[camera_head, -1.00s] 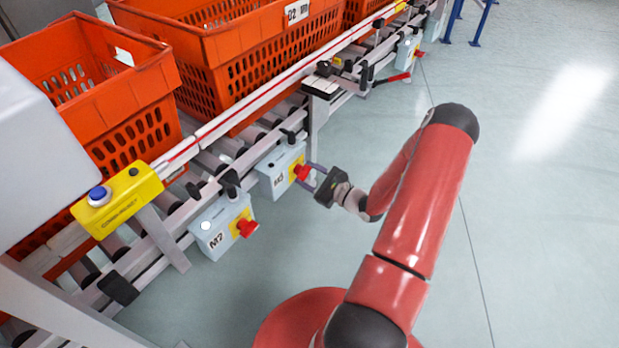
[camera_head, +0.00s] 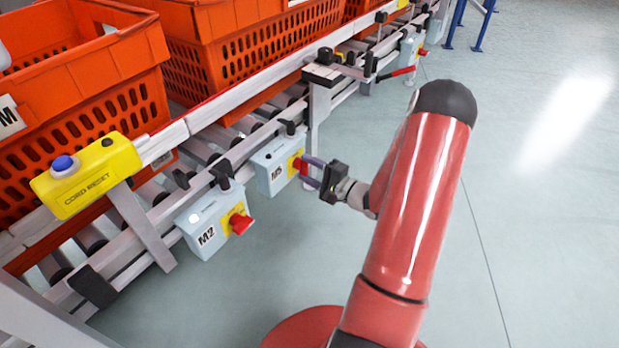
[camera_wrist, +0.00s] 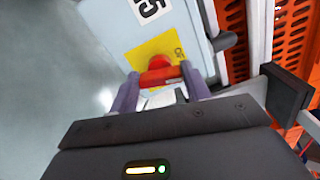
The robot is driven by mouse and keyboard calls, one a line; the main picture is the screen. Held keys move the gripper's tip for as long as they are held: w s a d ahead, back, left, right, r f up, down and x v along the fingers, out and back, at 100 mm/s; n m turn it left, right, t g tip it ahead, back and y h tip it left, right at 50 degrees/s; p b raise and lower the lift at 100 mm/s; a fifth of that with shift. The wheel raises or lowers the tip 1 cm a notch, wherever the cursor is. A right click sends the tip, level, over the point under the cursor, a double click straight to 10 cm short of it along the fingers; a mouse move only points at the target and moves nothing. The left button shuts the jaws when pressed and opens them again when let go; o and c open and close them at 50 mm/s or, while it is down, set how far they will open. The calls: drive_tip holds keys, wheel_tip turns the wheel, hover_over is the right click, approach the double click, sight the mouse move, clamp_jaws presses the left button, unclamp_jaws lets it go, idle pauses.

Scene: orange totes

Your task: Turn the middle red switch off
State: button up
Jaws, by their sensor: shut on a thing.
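The middle red switch (camera_head: 298,166) sits on a yellow plate on the front of a grey-blue box (camera_head: 272,172) on the conveyor rail. In the wrist view the red switch (camera_wrist: 160,72) shows with its handle across between two purple fingers. My gripper (camera_head: 307,172) comes from the right and is shut on this switch; the gripper (camera_wrist: 158,76) has one finger at each end of the handle. A nearer box marked M2 (camera_head: 207,222) carries another red switch (camera_head: 240,223). A third red switch (camera_head: 423,52) is farther along the line.
A yellow box with a blue button (camera_head: 63,163) stands at the left. Orange totes (camera_head: 90,105) stand on the conveyor behind the switch boxes. A red-handled lever (camera_head: 397,73) juts out beyond the gripper. The floor to the right (camera_head: 540,220) is clear.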

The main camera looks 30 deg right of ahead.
drive_tip(key=shift+f+n+b, duration=0.15)
drive_tip(key=shift+n+b, duration=0.65)
drive_tip(key=shift+n, duration=0.5)
drive_tip(key=o, duration=1)
drive_tip(key=shift+s, duration=0.15)
drive_tip(key=v, duration=0.7)
drive_tip(key=shift+s+d, duration=0.2)
drive_tip(key=shift+s, duration=0.05)
